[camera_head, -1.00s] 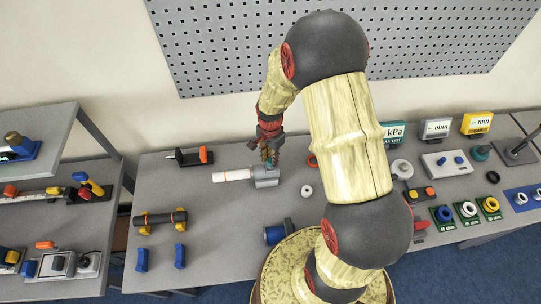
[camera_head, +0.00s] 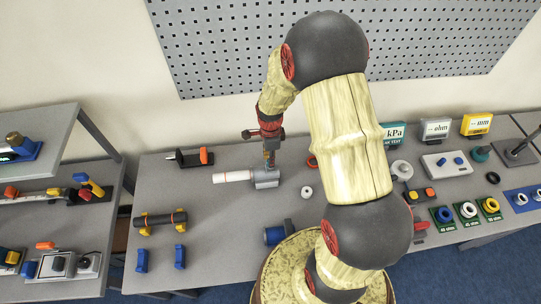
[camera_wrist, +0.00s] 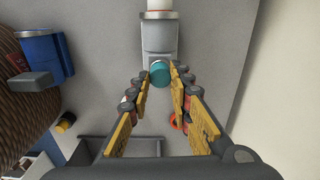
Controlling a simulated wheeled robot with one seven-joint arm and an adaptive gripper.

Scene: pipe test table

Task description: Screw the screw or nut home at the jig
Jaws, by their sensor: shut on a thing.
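The jig (camera_head: 265,182) is a grey block on the table with a white pipe (camera_head: 232,176) running into its left side. In the wrist view the grey jig (camera_wrist: 160,38) lies ahead, with the pipe (camera_wrist: 158,4) beyond it. A teal round piece (camera_wrist: 160,74), which looks like the screw or nut, sits at the jig's near end. My gripper (camera_wrist: 161,82) has its gold-padded fingers on either side of this piece, shut on it. In the head view my gripper (camera_head: 269,160) is right above the jig and hides the piece. The thread is not visible.
A white ring (camera_head: 307,191) lies right of the jig. A black clamp stand (camera_head: 192,158) stands behind left, and a dark cylinder on yellow supports (camera_head: 160,219) lies front left. A blue cylinder (camera_head: 274,235) is near the front edge.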

